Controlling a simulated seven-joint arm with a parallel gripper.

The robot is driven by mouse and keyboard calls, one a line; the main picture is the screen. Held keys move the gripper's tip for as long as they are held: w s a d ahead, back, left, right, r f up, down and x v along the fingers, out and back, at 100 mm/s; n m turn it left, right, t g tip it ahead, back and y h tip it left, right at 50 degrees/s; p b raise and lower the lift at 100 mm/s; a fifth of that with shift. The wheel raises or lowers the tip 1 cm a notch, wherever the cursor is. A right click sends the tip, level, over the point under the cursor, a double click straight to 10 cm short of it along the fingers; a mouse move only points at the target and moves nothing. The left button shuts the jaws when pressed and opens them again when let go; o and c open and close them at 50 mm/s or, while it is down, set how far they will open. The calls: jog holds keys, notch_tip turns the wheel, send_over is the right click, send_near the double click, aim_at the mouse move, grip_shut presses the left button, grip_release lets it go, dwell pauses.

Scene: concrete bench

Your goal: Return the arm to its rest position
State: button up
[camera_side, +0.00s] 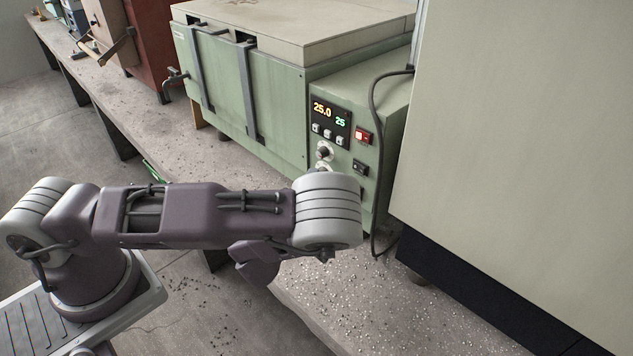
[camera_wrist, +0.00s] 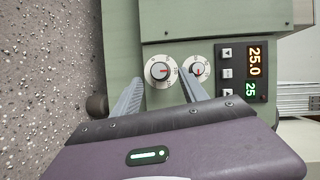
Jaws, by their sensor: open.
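My arm (camera_side: 200,215) reaches across the bench front toward the green control box. In the wrist view my gripper (camera_wrist: 160,74) is open, with two grey ribbed fingers pointing at the panel. One white dial knob (camera_wrist: 159,73) shows between the fingertips, and no object is held. I cannot tell whether the fingers touch the panel. A second dial knob (camera_wrist: 200,71) is just right of the right finger.
The green oven (camera_side: 243,95) and its control box (camera_side: 382,135) stand on the speckled bench (camera_side: 400,310). The display (camera_side: 329,117) reads 25.0 and 25. A black cable (camera_side: 373,110) hangs beside the box. A large pale cabinet (camera_side: 520,150) blocks the right. Open floor (camera_side: 60,140) lies left.

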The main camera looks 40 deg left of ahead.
jog(key=v, duration=0.3)
jog(key=shift+s+d, duration=0.15)
jog(key=shift+s, duration=0.2)
